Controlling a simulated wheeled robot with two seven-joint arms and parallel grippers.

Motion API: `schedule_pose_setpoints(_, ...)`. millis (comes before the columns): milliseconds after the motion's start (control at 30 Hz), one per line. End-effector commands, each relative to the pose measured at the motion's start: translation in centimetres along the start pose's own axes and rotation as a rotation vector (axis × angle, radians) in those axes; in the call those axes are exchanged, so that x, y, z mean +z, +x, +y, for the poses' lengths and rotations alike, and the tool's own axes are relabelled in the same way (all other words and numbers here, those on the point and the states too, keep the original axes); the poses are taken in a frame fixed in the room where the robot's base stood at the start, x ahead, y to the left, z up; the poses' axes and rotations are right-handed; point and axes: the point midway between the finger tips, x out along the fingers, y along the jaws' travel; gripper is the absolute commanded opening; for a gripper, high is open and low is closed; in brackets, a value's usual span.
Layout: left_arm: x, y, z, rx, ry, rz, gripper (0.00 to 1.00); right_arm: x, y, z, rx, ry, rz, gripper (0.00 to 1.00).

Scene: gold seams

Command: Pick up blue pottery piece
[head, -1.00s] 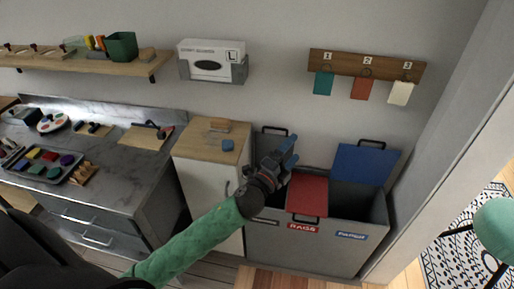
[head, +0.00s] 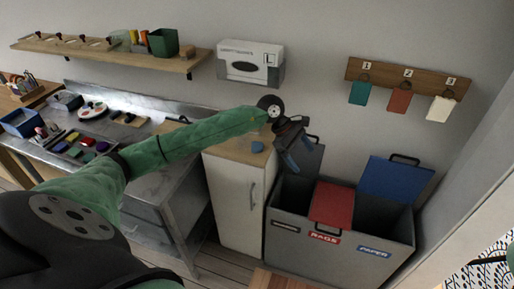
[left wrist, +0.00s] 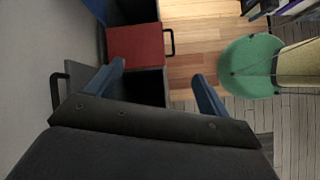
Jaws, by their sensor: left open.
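A small blue piece (head: 257,147), which looks like the blue pottery piece, lies on the wooden top of the white cabinet (head: 236,196). My left gripper (head: 290,160) is just right of the cabinet top, above the bins, with its blue fingers pointing down. It is open and empty, and apart from the blue piece. In the left wrist view its two fingers (left wrist: 160,82) are spread wide, with the bins and floor beyond; the blue piece does not show there. My right gripper is not in view.
Grey bins with a red lid (head: 331,205) and a raised blue lid (head: 396,181) stand right of the cabinet. A glove box (head: 250,62) and a shelf (head: 110,53) are on the wall above. A metal counter with a paint tray is at left.

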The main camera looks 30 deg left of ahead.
Motion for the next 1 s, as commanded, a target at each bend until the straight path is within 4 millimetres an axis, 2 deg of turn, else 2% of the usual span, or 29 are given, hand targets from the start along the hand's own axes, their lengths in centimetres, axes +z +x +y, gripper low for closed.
schedule_pose_setpoints(33, -2.4, -1.9, 0.7, -0.023, 0.031, 0.104, 0.80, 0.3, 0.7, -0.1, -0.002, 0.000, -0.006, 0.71)
schedule_pose_setpoints(100, -5.6, -4.5, 1.1, -0.066, 0.066, 0.243, 0.80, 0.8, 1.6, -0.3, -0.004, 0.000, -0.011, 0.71)
schedule_pose_setpoints(200, -9.3, -8.1, 1.4, -0.125, 0.091, 0.407, 0.80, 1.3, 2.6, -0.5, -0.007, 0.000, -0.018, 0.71)
schedule_pose_setpoints(300, -11.8, -11.0, 1.5, -0.173, 0.097, 0.522, 0.80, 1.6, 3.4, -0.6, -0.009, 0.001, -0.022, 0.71)
schedule_pose_setpoints(400, -13.1, -12.8, 1.5, -0.202, 0.097, 0.585, 0.80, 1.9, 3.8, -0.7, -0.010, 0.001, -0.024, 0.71)
schedule_pose_setpoints(500, -13.7, -13.2, 1.4, -0.215, 0.096, 0.609, 0.80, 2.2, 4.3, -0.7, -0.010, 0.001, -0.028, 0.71)
schedule_pose_setpoints(700, -14.5, -12.0, 1.1, -0.216, 0.095, 0.607, 0.80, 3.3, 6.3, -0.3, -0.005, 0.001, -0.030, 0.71)
schedule_pose_setpoints(1000, -15.2, -11.0, 0.9, -0.215, 0.095, 0.606, 0.80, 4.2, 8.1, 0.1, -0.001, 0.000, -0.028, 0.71)
